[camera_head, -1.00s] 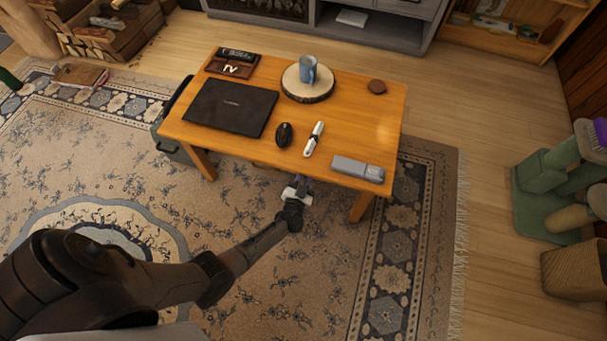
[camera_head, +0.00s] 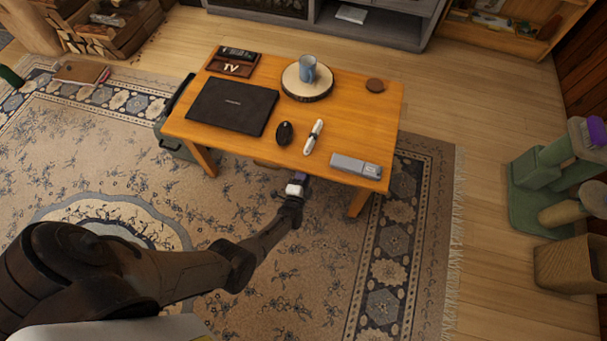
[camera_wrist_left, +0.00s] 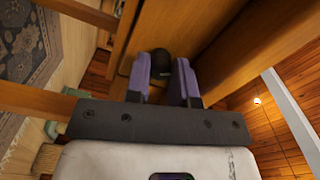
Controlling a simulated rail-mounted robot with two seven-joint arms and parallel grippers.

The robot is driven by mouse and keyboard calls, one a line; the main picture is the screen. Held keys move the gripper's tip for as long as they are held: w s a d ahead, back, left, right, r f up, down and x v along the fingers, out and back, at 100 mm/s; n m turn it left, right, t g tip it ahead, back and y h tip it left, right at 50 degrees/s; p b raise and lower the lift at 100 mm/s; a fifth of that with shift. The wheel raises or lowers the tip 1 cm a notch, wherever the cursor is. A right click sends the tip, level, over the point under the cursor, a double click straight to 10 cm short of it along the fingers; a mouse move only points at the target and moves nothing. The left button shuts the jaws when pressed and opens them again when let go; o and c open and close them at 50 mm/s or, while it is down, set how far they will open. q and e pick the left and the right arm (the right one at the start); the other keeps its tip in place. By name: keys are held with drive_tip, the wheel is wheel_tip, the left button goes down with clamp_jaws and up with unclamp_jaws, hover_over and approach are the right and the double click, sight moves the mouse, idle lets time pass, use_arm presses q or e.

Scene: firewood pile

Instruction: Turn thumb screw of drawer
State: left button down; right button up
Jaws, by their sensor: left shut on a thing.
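The wooden table (camera_head: 335,130) stands in the middle of the head view. My left gripper (camera_head: 301,178) is at its front side, just below the tabletop edge. In the left wrist view, the two purple fingers of my left gripper (camera_wrist_left: 164,68) are on either side of a dark round knob, the thumb screw (camera_wrist_left: 159,64), and are shut on it. The thumb screw sits against a wooden surface, which looks like the drawer front. In the head view the tabletop and gripper hide the screw and most of the drawer. My right gripper is not in view.
A table leg (camera_head: 359,202) stands right of my gripper. The patterned rug in front is clear.

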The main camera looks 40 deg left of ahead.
use_arm(q)
drive_tip(key=m, duration=0.5)
drive_tip(key=shift+m, duration=0.7)
drive_tip(key=c, duration=1)
unclamp_jaws()
